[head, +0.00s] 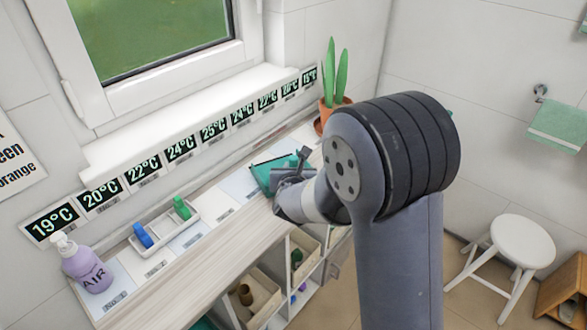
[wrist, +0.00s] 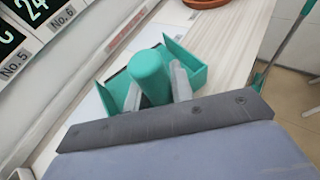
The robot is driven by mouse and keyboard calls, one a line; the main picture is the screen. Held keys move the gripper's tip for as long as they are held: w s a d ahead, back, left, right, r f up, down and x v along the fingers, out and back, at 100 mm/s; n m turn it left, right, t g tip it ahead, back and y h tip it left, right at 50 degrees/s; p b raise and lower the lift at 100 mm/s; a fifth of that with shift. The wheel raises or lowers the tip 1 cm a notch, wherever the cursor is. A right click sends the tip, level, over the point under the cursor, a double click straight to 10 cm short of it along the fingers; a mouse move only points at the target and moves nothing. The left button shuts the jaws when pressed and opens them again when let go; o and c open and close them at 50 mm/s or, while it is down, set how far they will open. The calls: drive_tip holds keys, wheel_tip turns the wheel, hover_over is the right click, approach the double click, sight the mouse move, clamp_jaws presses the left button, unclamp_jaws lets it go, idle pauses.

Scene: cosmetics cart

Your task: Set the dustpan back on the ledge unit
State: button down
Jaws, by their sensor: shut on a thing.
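The teal dustpan (head: 263,178) is over the far part of the ledge unit (head: 160,288), near the wall below the temperature signs. In the wrist view the dustpan (wrist: 192,62) has its thick handle pointing toward the camera, between my two fingers. My gripper (wrist: 157,88) is shut on that handle, one finger on each side. In the head view my gripper (head: 292,180) is partly hidden by my own wrist and arm. I cannot tell whether the dustpan touches the ledge top or hangs just above it.
A white tray (head: 164,228) with a blue and a green item and a purple bottle (head: 88,263) stand nearer on the ledge. Bins fill the shelves below. A white stool (head: 524,243) is at the right.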

drive_tip(key=c, duration=1.2)
unclamp_jaws()
drive_tip(key=shift+r, duration=0.1)
drive_tip(key=v, duration=1.2)
drive_tip(key=shift+a, duration=0.15)
